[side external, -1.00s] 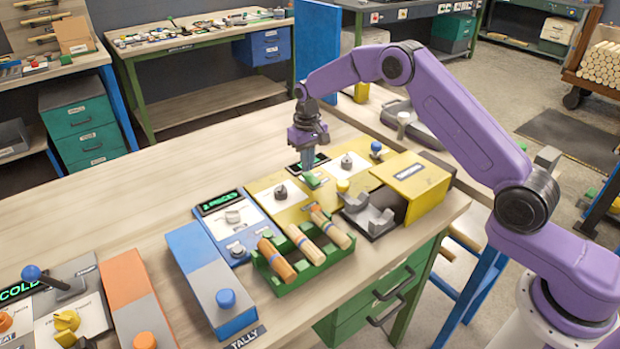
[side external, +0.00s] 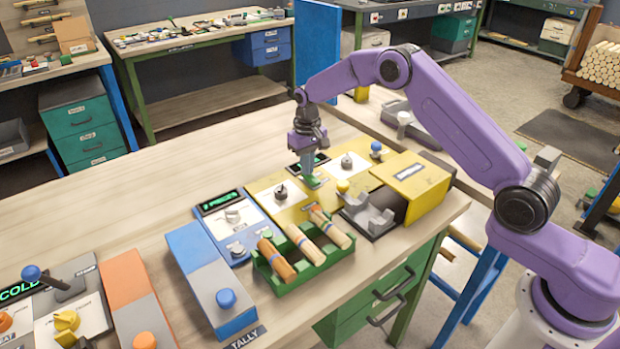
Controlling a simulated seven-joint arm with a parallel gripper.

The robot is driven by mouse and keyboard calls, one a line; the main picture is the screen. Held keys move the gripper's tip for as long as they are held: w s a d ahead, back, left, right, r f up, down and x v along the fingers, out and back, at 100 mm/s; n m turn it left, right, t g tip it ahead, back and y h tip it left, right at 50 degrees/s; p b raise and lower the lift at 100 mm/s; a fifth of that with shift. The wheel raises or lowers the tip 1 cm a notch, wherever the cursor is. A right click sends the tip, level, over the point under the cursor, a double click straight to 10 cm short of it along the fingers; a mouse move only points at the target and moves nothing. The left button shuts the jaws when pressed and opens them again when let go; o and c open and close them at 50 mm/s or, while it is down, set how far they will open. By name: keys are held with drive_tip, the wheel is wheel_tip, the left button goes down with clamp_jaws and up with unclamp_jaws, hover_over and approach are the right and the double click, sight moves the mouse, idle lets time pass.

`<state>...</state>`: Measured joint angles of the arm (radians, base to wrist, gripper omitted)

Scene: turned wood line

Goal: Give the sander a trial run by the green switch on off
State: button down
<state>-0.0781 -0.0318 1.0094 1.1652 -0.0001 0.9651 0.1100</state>
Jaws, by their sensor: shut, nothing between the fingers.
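The yellow control panel (side external: 290,213) lies on the bench, with white plates, black knobs and a small dark display. The green switch (side external: 314,183) is on this panel, partly covered by my gripper. My gripper (side external: 309,174) points straight down with its fingers shut and empty, its tips at the green switch. It looks in contact, but the exact touch and the switch's position cannot be told. A yellow box-like housing (side external: 412,178) with a label stands at the panel's right end, beside a grey cradle (side external: 368,214); I cannot tell whether it is the sander.
A green rack (side external: 300,277) with wooden handles stands in front of the panel. A yellow knob (side external: 343,186) and a blue knob (side external: 376,147) are close to my gripper. A blue display unit (side external: 236,226) is to the left. The bench behind is clear.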

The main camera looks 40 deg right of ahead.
drive_tip(key=shift+f, duration=0.3)
drive_tip(key=shift+r, duration=3.55)
drive_tip(key=s+a+r+n, duration=0.2)
drive_tip(key=s+a+r, duration=0.1)
drive_tip(key=s, duration=0.4)
drive_tip(key=s+a+r+n, duration=0.2)
drive_tip(key=s+a+r, duration=0.1)
drive_tip(key=s, duration=0.4)
drive_tip(key=s+a+r+n, duration=0.2)
drive_tip(key=s+r, duration=0.1)
drive_tip(key=s, duration=0.4)
drive_tip(key=s+d+n, duration=0.3)
drive_tip(key=s+d, duration=0.1)
drive_tip(key=s, duration=0.8)
drive_tip(key=s+d+n, duration=0.3)
drive_tip(key=s+d, duration=0.2)
drive_tip(key=s, duration=0.8)
drive_tip(key=shift+s+f+n, duration=0.25)
drive_tip(key=shift+f+n, duration=0.05)
drive_tip(key=shift+f, duration=0.1)
drive_tip(key=shift+d, duration=0.1)
